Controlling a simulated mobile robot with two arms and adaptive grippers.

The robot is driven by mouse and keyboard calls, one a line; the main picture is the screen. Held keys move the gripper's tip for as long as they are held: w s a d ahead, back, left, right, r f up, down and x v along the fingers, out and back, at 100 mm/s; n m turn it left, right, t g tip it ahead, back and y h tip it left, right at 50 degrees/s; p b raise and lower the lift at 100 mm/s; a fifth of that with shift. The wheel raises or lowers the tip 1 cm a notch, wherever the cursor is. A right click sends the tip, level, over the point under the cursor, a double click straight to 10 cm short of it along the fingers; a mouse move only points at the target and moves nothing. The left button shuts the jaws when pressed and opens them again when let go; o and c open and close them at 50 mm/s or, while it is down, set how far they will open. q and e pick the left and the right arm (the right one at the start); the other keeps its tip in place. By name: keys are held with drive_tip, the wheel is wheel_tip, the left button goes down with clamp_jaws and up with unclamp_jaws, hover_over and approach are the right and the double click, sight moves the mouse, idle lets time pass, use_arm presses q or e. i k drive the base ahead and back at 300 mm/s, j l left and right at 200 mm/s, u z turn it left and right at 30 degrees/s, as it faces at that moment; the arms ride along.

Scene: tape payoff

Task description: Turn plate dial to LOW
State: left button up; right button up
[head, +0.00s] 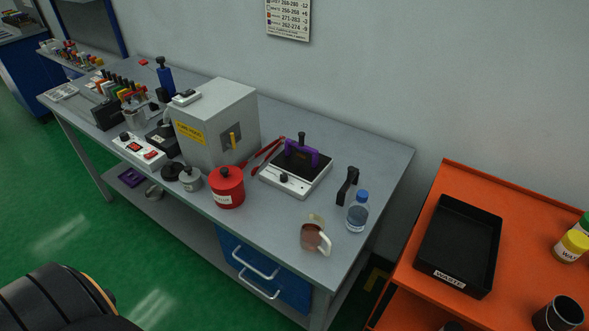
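The plate (310,190) is a white, low box with a black top, standing on the grey workbench right of the middle. Its dial (284,178) is a small dark knob on the front face; its pointer and any LOW mark are too small to read. A purple piece (301,152) with a black knob is on the plate's black top. Neither gripper is in view. A dark rounded part of my own body shows at the lower left, far from the plate.
A red pot (228,188) and red tongs (265,150) are left of the plate. A grey furnace box (213,125) stands behind the pot. A water bottle (357,213), black handled item (347,186) and glass mug (314,238) are to the right. An orange cart (428,197) is beside the bench.

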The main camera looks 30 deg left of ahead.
sight(283, 177)
drive_tip(key=u, duration=0.45)
drive_tip(key=i+u, duration=0.15)
drive_tip(key=u, duration=0.75)
drive_tip(key=i+l, duration=0.05)
